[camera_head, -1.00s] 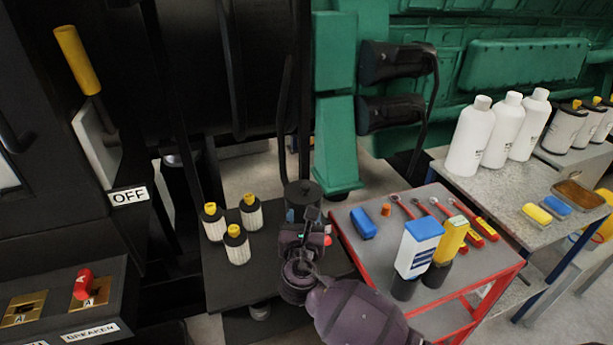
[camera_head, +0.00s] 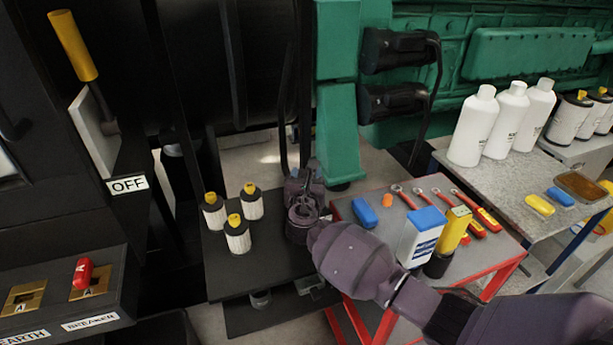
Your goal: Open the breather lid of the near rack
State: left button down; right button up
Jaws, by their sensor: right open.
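The near rack (camera_head: 275,265) is a low dark shelf left of the red-framed cart. Three white filters with black rims and yellow tops, one of them the front filter (camera_head: 237,236), stand on its left part. My right gripper (camera_head: 305,172) is over the rack's back right corner, open, its arm coming in from the lower right. The dark round breather canister and its lid are hidden behind my gripper and wrist, so I cannot tell whether the jaws touch the lid or how it stands. My left gripper is out of view.
The red-framed cart (camera_head: 483,258) beside the rack holds a blue block (camera_head: 364,212), a white-and-blue container (camera_head: 420,238), a yellow container (camera_head: 454,231) and red-handled wrenches. Tall white bottles (camera_head: 472,128) stand farther right. A switch panel (camera_head: 60,290) is at the left.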

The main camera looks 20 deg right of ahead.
jog(key=shift+w, duration=0.15)
grip_shut()
dwell(0.4)
